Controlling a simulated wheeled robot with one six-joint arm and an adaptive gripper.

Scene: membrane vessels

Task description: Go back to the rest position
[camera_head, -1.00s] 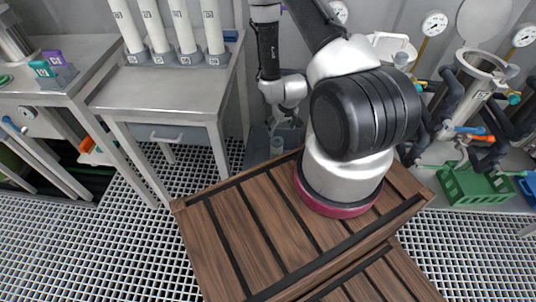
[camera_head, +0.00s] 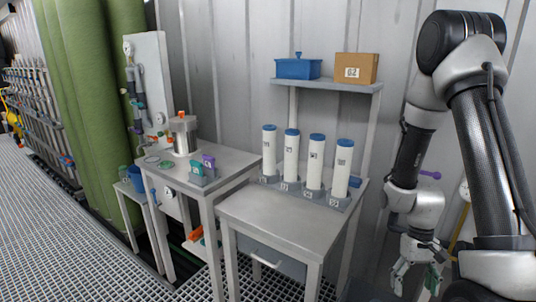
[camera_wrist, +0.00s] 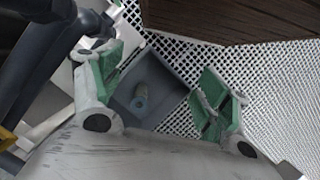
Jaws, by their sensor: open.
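My gripper (camera_head: 416,282) hangs at the lower right of the head view, with the arm folded above it and its fingers pointing down. In the wrist view my gripper (camera_wrist: 155,82) has its two green-padded fingers wide apart, with nothing between them. Beyond the fingers, lower down, a grey bin (camera_wrist: 172,85) stands on the grated floor with a small blue-grey cylinder (camera_wrist: 140,98) in it.
A steel table (camera_head: 290,222) holds several white blue-capped vessels (camera_head: 291,158) in grey stands. A shelf above carries a blue box (camera_head: 298,68) and a carton (camera_head: 356,68). Another table (camera_head: 215,182) stands left. Grated floor (camera_head: 90,240) is open at left.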

